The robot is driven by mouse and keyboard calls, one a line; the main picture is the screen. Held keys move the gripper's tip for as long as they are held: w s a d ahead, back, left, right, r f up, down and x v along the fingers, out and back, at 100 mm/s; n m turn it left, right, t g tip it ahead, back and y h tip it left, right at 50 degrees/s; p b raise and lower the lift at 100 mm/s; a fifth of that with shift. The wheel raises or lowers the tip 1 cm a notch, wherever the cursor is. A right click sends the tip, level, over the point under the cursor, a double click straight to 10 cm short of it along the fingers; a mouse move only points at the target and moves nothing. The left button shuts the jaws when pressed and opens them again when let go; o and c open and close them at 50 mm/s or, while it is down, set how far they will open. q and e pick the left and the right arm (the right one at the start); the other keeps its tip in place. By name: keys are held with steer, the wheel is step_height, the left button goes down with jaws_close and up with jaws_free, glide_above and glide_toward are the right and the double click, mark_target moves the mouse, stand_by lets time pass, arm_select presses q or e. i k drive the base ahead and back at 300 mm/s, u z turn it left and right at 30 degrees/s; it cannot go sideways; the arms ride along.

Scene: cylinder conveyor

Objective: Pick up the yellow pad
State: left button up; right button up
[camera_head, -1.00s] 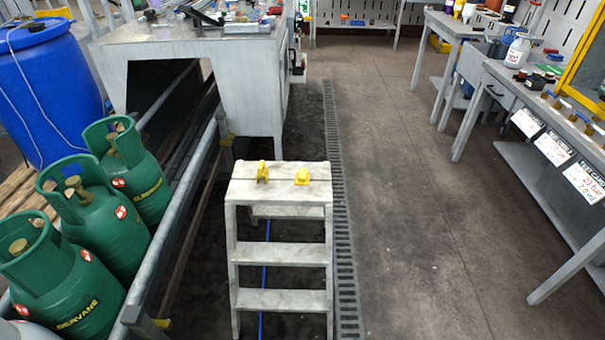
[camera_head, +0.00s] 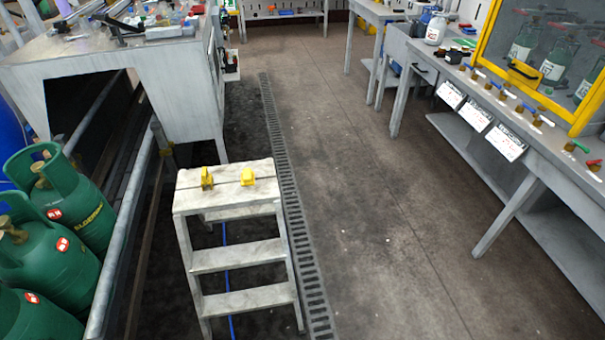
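Two small yellow objects sit on the top step of a grey-white step stool (camera_head: 240,254). The left yellow object (camera_head: 207,178) stands upright and looks like a clip or handle. The right yellow object (camera_head: 247,177) is lower and blockier, with a small raised top, and looks more like a pad. They are too small to tell for sure which is the yellow pad. The two stand apart with a small gap between them. Neither of my grippers shows in the head view.
Green gas cylinders (camera_head: 75,203) stand at the left behind a metal rail (camera_head: 124,232). A cluttered grey workbench (camera_head: 172,82) is behind the stool. A bench with valves (camera_head: 497,91) runs along the right. The floor (camera_head: 375,200) between stool and right bench is clear.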

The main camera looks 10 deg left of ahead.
mark_target(248, 176)
steer(key=z, duration=0.95)
steer(key=i, duration=2.55)
steer(key=u, duration=4.4)
steer(key=i, duration=0.5)
steer(key=u, duration=0.1)
